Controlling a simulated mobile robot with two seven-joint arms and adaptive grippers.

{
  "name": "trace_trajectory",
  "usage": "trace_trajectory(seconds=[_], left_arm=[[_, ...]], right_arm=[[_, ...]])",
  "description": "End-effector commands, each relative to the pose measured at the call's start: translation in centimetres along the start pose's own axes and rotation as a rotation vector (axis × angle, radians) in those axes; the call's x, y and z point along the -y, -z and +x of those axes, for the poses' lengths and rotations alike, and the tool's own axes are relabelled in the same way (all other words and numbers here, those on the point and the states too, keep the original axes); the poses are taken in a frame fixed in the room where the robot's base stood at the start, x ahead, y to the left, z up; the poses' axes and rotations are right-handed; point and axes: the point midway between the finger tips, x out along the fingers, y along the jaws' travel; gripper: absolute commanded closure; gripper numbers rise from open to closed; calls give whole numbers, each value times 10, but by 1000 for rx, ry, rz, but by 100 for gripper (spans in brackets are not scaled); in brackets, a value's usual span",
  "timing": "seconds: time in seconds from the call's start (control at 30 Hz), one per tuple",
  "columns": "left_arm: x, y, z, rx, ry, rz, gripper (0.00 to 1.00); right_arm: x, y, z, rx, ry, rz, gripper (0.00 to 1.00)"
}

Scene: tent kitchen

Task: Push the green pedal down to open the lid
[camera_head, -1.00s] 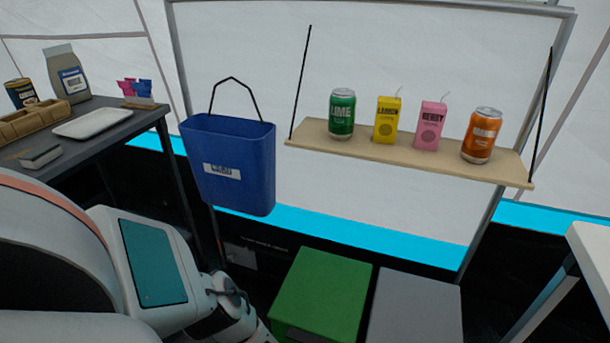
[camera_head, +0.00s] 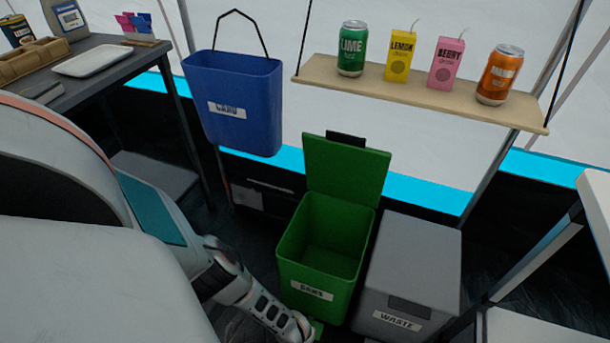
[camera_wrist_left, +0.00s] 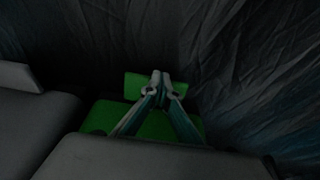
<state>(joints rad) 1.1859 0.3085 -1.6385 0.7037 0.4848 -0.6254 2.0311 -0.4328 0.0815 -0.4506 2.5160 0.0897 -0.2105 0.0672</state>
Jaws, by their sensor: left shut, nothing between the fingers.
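The green bin (camera_head: 317,275), labelled CANS, stands on the floor with its lid (camera_head: 345,173) raised upright. Its inside looks empty. A bit of the green pedal (camera_head: 318,328) shows at the bin's foot in the head view, mostly behind my left arm. In the left wrist view my left gripper (camera_wrist_left: 161,77) is shut and empty, its fingertips over the green pedal (camera_wrist_left: 135,83) and seemingly on it. In the head view the fingertips are hidden. My right gripper is in neither view.
A grey WASTE bin (camera_head: 415,265) stands close right of the green bin. A blue bin (camera_head: 240,85) hangs behind. A shelf (camera_head: 430,97) holds two cans and two drink boxes. A dark table (camera_head: 130,55) is at left, a white table (camera_head: 597,190) at right.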

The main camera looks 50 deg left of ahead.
Motion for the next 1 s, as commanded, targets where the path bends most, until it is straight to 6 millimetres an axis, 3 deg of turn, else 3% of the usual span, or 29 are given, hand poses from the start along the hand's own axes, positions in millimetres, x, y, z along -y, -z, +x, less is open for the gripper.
trace_trajectory(seconds=[0.03,0.47,1.0], left_arm=[[1,-2,1,2,1,0,100],[1,-2,-4,3,0,0,100],[0,-2,-46,3,-2,-1,100]], right_arm=[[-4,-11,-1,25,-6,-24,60],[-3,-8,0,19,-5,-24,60],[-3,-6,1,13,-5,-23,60]])
